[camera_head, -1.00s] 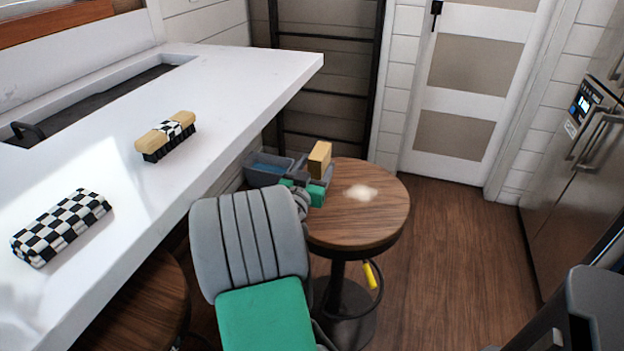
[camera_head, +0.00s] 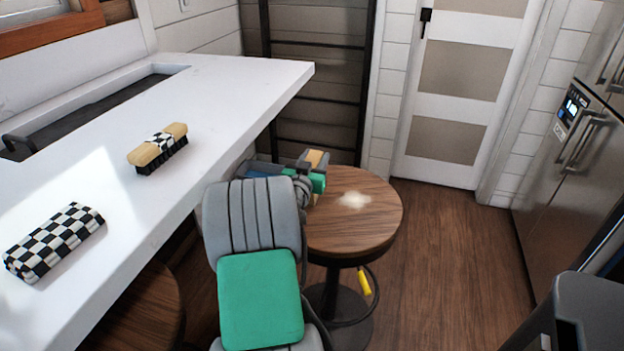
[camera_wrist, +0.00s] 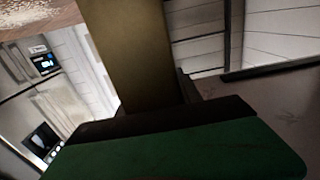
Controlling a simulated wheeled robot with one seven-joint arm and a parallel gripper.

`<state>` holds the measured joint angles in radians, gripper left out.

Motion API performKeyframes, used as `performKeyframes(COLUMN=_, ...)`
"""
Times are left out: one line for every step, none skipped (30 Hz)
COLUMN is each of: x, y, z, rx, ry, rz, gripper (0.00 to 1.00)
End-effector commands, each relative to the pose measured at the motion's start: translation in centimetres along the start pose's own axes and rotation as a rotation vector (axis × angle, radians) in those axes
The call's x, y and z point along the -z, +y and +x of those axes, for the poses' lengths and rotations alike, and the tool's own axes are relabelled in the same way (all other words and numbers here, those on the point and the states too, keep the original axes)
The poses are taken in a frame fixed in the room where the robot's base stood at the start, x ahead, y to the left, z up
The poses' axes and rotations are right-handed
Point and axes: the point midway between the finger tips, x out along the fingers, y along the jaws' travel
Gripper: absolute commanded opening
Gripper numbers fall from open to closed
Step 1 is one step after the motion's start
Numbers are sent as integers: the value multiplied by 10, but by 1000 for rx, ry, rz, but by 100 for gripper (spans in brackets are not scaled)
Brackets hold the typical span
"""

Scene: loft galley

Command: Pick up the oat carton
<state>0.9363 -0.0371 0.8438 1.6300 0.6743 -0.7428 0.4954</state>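The oat carton appears to be the tan block (camera_head: 316,158) at the far left side of the round wooden stool top. Only its upper part shows in the head view; my gripper (camera_head: 308,168) is right at it and hides the lower part. In the wrist view a broad tan-brown face, which looks like the carton (camera_wrist: 130,50), rises close behind the dark edge and green part of my gripper. The fingertips are not clearly visible, so I cannot tell whether they are apart or closed on the carton.
The stool top (camera_head: 370,222) has a pale spill (camera_head: 354,200). The white counter (camera_head: 215,95) stands left, with a brush (camera_head: 158,148) and a checkered bundle (camera_head: 54,242). A steel fridge (camera_head: 562,180) is at right. The wooden floor (camera_head: 450,270) between is open.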

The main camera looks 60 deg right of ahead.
Motion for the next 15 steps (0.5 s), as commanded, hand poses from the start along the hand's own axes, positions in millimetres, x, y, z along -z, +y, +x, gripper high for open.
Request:
performKeyframes(x=0, y=0, z=0, rx=0, ry=0, rz=0, gripper=36)
performKeyframes(x=0, y=0, z=0, rx=0, ry=0, rz=0, gripper=34)
performKeyframes(x=0, y=0, z=0, rx=0, ry=0, rz=0, gripper=31)
performKeyframes(x=0, y=0, z=0, rx=0, ry=0, rz=0, gripper=28)
performKeyframes(x=0, y=0, z=0, rx=0, ry=0, rz=0, gripper=26)
performKeyframes(x=0, y=0, z=0, rx=0, ry=0, rz=0, gripper=23)
performKeyframes(x=0, y=0, z=0, rx=0, ry=0, rz=0, gripper=20)
performKeyframes(x=0, y=0, z=0, rx=0, ry=0, rz=0, gripper=18)
performKeyframes(x=0, y=0, z=0, rx=0, ry=0, rz=0, gripper=14)
performKeyframes(x=0, y=0, z=0, rx=0, ry=0, rz=0, gripper=12)
performKeyframes(x=0, y=0, z=0, rx=0, ry=0, rz=0, gripper=9)
performKeyframes(x=0, y=0, z=0, rx=0, ry=0, rz=0, gripper=6)
performKeyframes(x=0, y=0, z=0, rx=0, ry=0, rz=0, gripper=4)
performKeyframes(x=0, y=0, z=0, rx=0, ry=0, rz=0, gripper=1)
performKeyframes(x=0, y=0, z=0, rx=0, ry=0, rz=0, gripper=0)
